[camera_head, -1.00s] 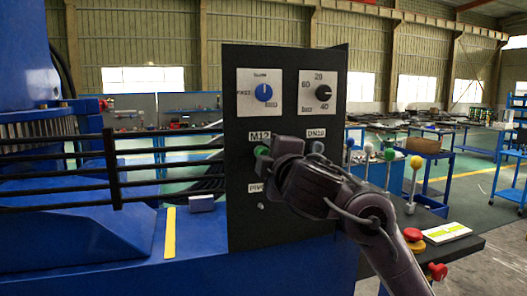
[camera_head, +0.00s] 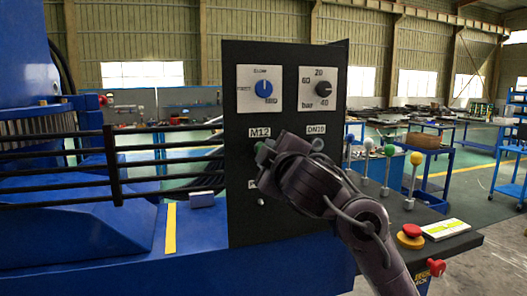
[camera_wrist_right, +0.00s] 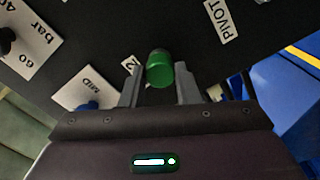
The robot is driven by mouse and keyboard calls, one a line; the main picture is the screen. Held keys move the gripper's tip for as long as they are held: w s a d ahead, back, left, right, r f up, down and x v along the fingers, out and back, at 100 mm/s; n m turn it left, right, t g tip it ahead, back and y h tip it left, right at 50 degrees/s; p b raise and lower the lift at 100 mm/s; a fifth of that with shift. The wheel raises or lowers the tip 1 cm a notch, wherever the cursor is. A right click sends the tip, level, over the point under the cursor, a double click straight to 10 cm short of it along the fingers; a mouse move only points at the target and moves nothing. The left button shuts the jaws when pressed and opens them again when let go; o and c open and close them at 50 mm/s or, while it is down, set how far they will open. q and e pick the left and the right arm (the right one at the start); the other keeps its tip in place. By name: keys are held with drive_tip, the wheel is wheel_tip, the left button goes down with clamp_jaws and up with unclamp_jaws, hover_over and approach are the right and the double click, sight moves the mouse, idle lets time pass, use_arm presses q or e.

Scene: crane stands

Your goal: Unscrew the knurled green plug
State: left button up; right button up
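The green plug (camera_wrist_right: 160,68) stands out from the black panel (camera_head: 240,215), below the M12 label. In the head view, only a bit of the plug (camera_head: 262,154) shows past my right gripper (camera_head: 272,150). In the right wrist view, the fingers of my right gripper (camera_wrist_right: 160,88) lie on either side of the plug. The right-hand finger is very close to it, and a thin dark gap seems to show at the left-hand finger. I cannot tell whether both fingers touch it. My left gripper is in neither view.
The panel carries a blue knob (camera_head: 264,89) and a black knob (camera_head: 322,88) above the plug. To the right stand levers with ball tops, one yellow (camera_head: 416,159), and a red mushroom button (camera_head: 411,231). Black horizontal bars (camera_head: 70,176) run left of the panel.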

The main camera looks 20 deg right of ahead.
clamp_jaws()
drive_tip(key=shift+f+n+p, duration=0.1)
drive_tip(key=shift+n+p, duration=0.4)
drive_tip(key=shift+n, duration=2.1)
